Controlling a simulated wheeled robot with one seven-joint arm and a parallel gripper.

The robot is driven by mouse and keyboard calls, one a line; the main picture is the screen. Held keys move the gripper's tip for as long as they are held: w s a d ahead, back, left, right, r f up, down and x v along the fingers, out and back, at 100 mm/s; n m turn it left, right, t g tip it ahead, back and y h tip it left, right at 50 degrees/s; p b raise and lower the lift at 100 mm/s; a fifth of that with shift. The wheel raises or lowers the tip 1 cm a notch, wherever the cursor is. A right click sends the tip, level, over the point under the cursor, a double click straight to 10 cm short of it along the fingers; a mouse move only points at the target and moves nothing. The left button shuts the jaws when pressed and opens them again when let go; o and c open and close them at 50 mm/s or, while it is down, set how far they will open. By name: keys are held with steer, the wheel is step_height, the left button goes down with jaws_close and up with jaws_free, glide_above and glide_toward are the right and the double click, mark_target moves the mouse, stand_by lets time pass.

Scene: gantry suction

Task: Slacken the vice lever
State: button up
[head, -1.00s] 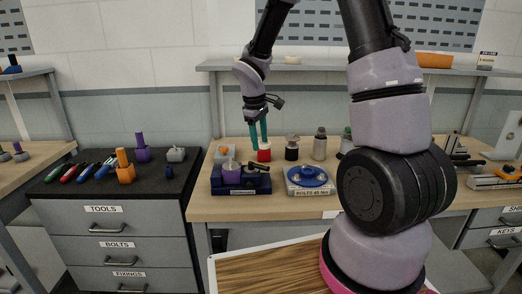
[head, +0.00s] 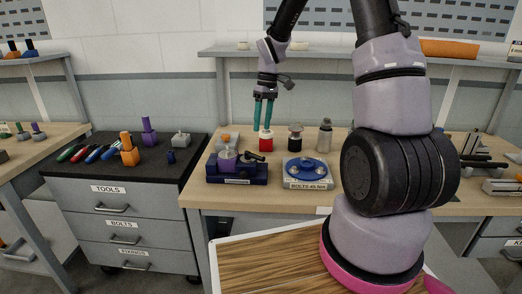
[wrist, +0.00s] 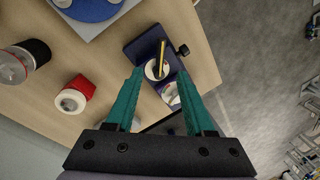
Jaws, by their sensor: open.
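The vice is a dark navy block with a label on its front (head: 238,180), on the wooden bench. A purple-grey round part (head: 228,158) sits on it, and a black lever (head: 253,157) shows at its right.
A red jar with a white top (head: 266,145) stands close to my fingers, left of them in the wrist view. Further right stand a black-and-clear jar (head: 295,140) and a grey bottle (head: 325,138). A blue dish (head: 303,168) sits on a labelled grey block. A shelf runs behind.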

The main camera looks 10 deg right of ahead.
mark_target(255, 157)
steer(key=f, duration=0.3)
steer(key=a+f, duration=0.1)
steer(key=f, duration=0.3)
steer(key=s+f, duration=0.1)
steer(key=f, duration=0.2)
steer(key=shift+a+f, duration=0.25)
steer(key=shift+a, duration=0.15)
jaws_close()
stand_by(1.0)
